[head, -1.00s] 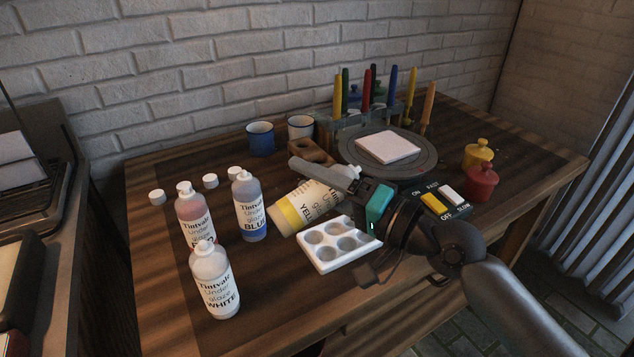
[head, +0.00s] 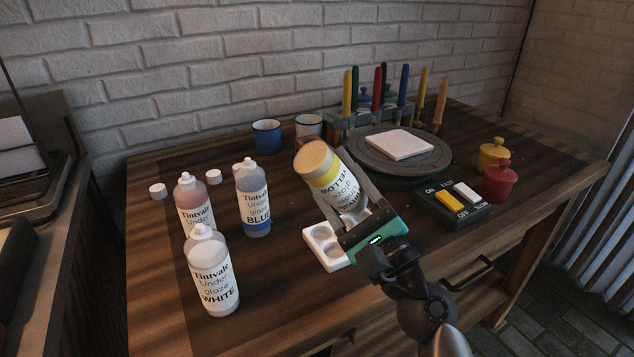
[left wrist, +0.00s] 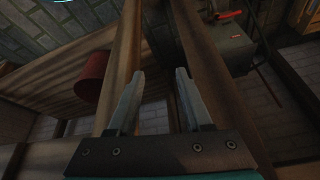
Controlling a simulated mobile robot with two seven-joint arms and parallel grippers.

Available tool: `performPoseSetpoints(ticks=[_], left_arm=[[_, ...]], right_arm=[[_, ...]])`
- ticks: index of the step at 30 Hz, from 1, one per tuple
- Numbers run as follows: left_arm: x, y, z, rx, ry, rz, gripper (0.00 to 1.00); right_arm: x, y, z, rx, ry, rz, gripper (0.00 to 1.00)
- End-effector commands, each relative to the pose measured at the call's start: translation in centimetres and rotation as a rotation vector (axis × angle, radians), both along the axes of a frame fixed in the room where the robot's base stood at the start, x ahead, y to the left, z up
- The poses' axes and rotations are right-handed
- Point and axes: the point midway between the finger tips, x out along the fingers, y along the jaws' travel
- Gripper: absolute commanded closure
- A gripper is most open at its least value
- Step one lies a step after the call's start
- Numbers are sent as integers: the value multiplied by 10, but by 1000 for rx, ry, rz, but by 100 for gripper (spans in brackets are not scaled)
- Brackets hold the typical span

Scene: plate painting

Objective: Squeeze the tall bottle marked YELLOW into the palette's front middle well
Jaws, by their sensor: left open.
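The YELLOW bottle (head: 322,174) is held steeply tilted, its yellow base up and its neck end down, above the white palette (head: 325,262). My right gripper (head: 334,180) is shut around its body. The gripper hides the nozzle tip and most of the palette; only the palette's left part with two wells shows. I cannot tell which well the nozzle is over, or whether any paint flows. My left gripper (left wrist: 160,76) is open and empty in the left wrist view, away from the table top, and is not seen in the head view.
WHITE (head: 214,275), BLUE (head: 253,205) and another (head: 193,205) bottle stand left of the palette. A turntable (head: 366,170) bears a white tile (head: 399,145). A switch box (head: 458,217) and red pot (head: 497,183) stand right. The left wrist view shows wooden beams and a red container (left wrist: 92,78).

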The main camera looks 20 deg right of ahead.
Motion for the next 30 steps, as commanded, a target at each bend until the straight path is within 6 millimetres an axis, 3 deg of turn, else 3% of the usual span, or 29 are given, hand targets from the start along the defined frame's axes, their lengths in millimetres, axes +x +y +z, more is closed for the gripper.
performPoseSetpoints(ticks=[4,14,30], left_arm=[[-1,0,-15,4,32,-1,50],[-5,0,-51,10,80,-2,50],[0,0,4,-1,-8,0,50]], right_arm=[[1,-19,1,328,25,-2,64],[3,-36,-2,611,46,-1,64],[3,-35,-32,597,45,2,64]])
